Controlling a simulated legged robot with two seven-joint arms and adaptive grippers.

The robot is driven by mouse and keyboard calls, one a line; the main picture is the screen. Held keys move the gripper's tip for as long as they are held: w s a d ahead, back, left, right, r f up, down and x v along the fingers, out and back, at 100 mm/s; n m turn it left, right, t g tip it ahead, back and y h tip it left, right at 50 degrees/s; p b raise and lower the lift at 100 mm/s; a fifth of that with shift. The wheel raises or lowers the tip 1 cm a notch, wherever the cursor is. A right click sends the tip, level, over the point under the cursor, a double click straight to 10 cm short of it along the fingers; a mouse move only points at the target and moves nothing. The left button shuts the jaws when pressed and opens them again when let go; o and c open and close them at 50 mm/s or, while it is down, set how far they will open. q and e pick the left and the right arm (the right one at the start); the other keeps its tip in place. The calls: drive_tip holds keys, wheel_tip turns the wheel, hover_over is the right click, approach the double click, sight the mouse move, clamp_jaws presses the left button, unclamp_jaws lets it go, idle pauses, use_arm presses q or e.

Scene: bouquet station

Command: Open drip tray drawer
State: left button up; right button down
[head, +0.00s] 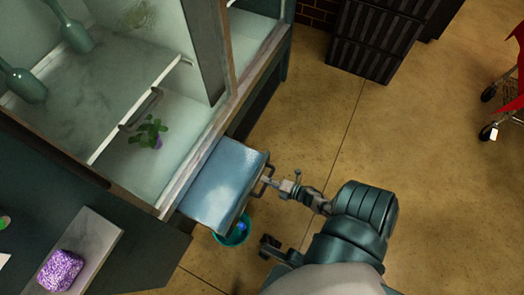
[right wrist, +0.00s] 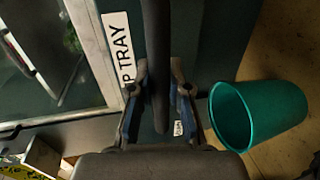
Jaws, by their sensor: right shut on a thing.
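The drip tray drawer (head: 222,185) juts out from under the glass-walled display cabinet in the head view, with its blue-grey shiny inside showing from above. Its dark bar handle (head: 266,179) is on the front face. My right gripper (head: 270,183) is at this handle, reaching from the right. In the right wrist view the handle (right wrist: 157,60) runs between the two fingers of my right gripper (right wrist: 158,98), which is shut on it. A white label (right wrist: 118,48) reading "P TRAY" is on the drawer front beside it.
A teal bucket (head: 233,232) stands on the floor close to the drawer's near corner; it also shows in the right wrist view (right wrist: 258,112). Dark crates (head: 370,45) stand at the back. Floor right of the drawer is open.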

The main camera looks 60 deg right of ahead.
drive_tip(key=shift+s+a+f, duration=0.15)
drive_tip(key=shift+a+f, duration=0.05)
drive_tip(key=shift+f, duration=0.1)
drive_tip(key=c, duration=1.1)
unclamp_jaws()
drive_tip(key=shift+r, duration=0.1)
drive_tip(key=shift+d, duration=0.1)
drive_tip(key=v, duration=1.1)
drive_tip(key=shift+s, duration=0.4)
drive_tip(key=shift+d, duration=0.1)
